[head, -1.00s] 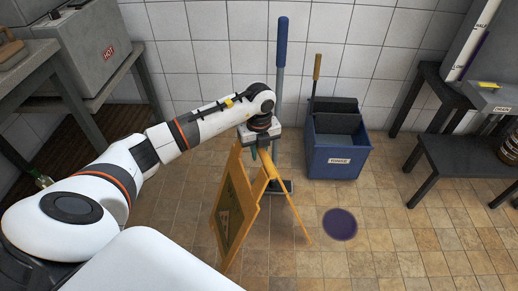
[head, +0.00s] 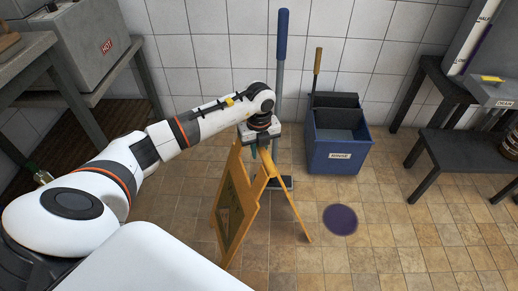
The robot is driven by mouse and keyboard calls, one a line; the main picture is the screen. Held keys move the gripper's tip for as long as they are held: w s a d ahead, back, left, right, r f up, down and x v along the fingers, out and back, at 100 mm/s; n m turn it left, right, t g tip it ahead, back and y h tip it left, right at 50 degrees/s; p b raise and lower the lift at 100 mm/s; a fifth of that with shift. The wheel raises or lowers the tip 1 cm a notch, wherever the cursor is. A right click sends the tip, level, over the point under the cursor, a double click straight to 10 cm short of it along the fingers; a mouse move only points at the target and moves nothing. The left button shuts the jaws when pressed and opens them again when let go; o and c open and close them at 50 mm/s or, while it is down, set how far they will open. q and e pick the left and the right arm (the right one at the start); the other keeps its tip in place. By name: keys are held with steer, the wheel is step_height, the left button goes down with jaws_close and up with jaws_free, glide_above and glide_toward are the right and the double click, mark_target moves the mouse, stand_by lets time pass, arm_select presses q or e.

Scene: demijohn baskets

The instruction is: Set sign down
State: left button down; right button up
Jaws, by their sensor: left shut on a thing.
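The yellow folding floor sign (head: 238,208) stands spread in an A-shape in the head view, with its feet at the tiled floor. Whether its feet bear fully on the floor I cannot tell. My left gripper (head: 262,146) is at the sign's top edge and shut on it; the fingertips are partly hidden by the wrist. A dark purple round spot (head: 340,219) lies on the floor just right of the sign's legs. My right gripper is not in view.
A blue bucket (head: 338,152) with a label stands behind, near the wall. A blue-handled pole (head: 281,60) stands behind the gripper. Dark benches (head: 470,145) are at right, grey tables (head: 40,70) at left. Floor at front right is clear.

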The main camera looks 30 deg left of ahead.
arm_select(q)
steer(key=shift+f+b, duration=0.3)
steer(key=shift+f, duration=0.2)
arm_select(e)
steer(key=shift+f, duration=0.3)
arm_select(q)
steer(key=c, duration=1.3)
jaws_free()
steer(key=shift+o, duration=0.7)
steer(key=shift+f, duration=0.1)
step_height(320, 180, up, 6)
steer(key=shift+f+p, duration=0.1)
steer(key=shift+p, duration=0.65)
step_height(320, 180, up, 6)
steer(key=shift+r+p, duration=0.2)
steer(key=shift+p, duration=0.35)
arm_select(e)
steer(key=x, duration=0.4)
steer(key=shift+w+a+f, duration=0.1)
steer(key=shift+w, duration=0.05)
